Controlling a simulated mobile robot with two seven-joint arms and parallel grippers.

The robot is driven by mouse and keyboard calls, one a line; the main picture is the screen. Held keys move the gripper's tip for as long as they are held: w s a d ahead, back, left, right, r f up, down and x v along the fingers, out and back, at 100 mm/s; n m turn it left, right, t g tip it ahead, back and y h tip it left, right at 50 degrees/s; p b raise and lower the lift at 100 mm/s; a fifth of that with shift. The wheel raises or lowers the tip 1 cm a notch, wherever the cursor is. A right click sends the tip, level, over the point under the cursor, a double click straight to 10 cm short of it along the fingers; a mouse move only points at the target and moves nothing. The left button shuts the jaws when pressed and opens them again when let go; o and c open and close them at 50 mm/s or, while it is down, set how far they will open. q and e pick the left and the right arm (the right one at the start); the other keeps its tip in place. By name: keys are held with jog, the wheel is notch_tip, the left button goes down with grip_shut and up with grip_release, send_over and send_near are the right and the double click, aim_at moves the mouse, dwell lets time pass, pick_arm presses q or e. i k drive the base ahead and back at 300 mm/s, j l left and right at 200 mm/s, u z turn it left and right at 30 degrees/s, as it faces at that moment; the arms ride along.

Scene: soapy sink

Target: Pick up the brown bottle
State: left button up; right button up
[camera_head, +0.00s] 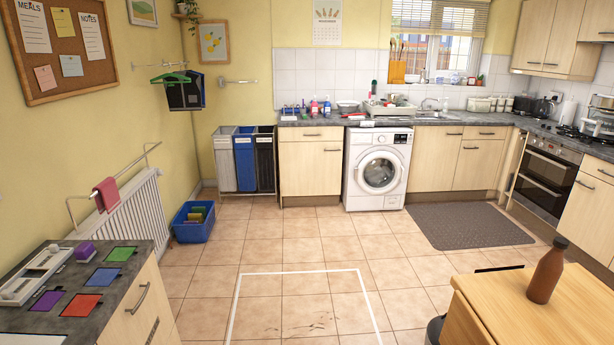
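The brown bottle (547,272) stands upright on the light wooden table (585,305) at the lower right. It has a rounded brown body, a narrow neck and a dark cap. It stands close to the table's left part, with nothing touching it that I can see. Neither of my grippers is in view.
A grey counter (28,322) with coloured squares and a purple block (85,251) is at the lower left. Tiled floor with a white taped outline (300,271) lies open between counter and table. A dark round object (435,329) stands at the table's left edge.

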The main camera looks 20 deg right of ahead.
aim_at(547, 275)
jog(key=i+z, duration=0.35)
jog(key=i, duration=0.2)
jog(key=i+z, duration=0.35)
jog(key=i, duration=0.25)
jog(key=i+z, duration=0.15)
jog(key=z, duration=0.15)
jog(key=i+z, duration=0.1)
jog(key=z, duration=0.25)
